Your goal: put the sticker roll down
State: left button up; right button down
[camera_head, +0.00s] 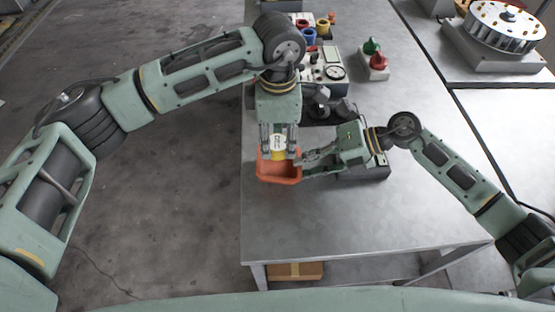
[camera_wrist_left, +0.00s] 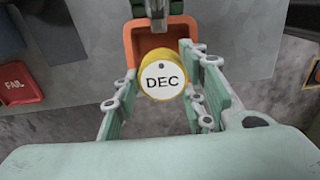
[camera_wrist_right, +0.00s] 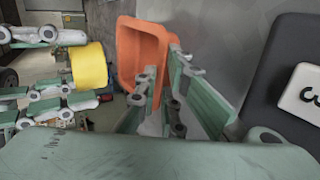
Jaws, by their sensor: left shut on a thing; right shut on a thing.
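The sticker roll (camera_head: 279,141) is yellow with a white face reading DEC, as the left wrist view (camera_wrist_left: 162,80) shows. My left gripper (camera_head: 279,146) is shut on it, with one finger on each side. The roll is held by the mouth of an orange bin (camera_head: 279,179); its yellow side also shows in the right wrist view (camera_wrist_right: 88,66), apart from the bin. My right gripper (camera_head: 303,164) is shut on the bin's rim from the right. The bin's orange wall fills the middle of the right wrist view (camera_wrist_right: 129,58). I cannot tell if the bin touches the table.
The metal table (camera_head: 330,215) is clear at the front. A red tray marked FAIL (camera_wrist_left: 15,85) lies at the left wrist view's left. A dark block with a white label (camera_wrist_right: 303,98) is beside my right gripper. Colored cups (camera_head: 308,36) and a gauge (camera_head: 334,72) stand behind.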

aim_at(278, 141)
pick_arm(q)
notch_tip(278, 141, down, 7)
jog(key=shift+f, duration=0.1)
pick_arm(e)
jog(key=shift+f, duration=0.1)
pick_arm(q)
jog(key=o, duration=0.8)
notch_tip(278, 141, up, 12)
jog(key=shift+r, duration=0.1)
pick_arm(e)
jog(key=c, duration=1.8)
grip_release()
